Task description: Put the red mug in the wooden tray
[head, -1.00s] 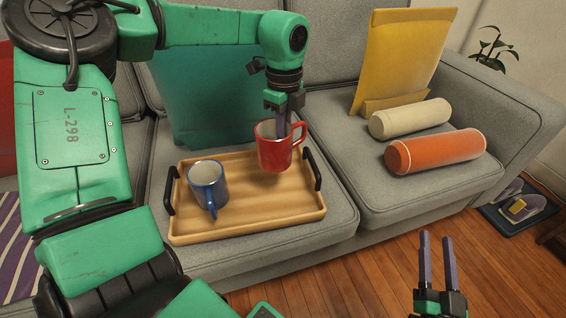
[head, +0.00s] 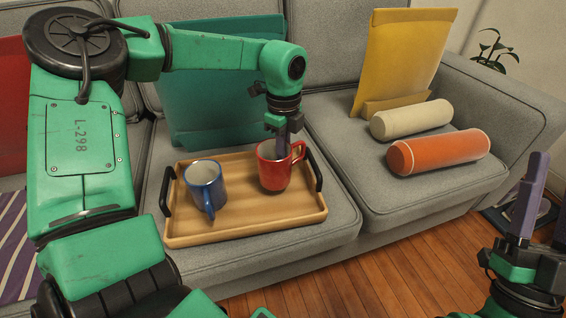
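The red mug (head: 272,174) is upright inside the wooden tray (head: 235,232), on its right half, and its base appears to rest on the tray floor. My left gripper (head: 287,148) comes down from above with its fingertips at the mug's rim, partly hidden inside it. It looks shut on the mug's wall. My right gripper (head: 530,195) is at the right edge of the view, away from the tray, with its fingers pointing up.
A blue mug (head: 205,182) stands in the tray's left half, left of the red mug. The tray lies on a grey sofa (head: 340,220). An orange bolster (head: 440,152), a cream bolster (head: 410,119) and a yellow cushion (head: 400,60) are on the right seat.

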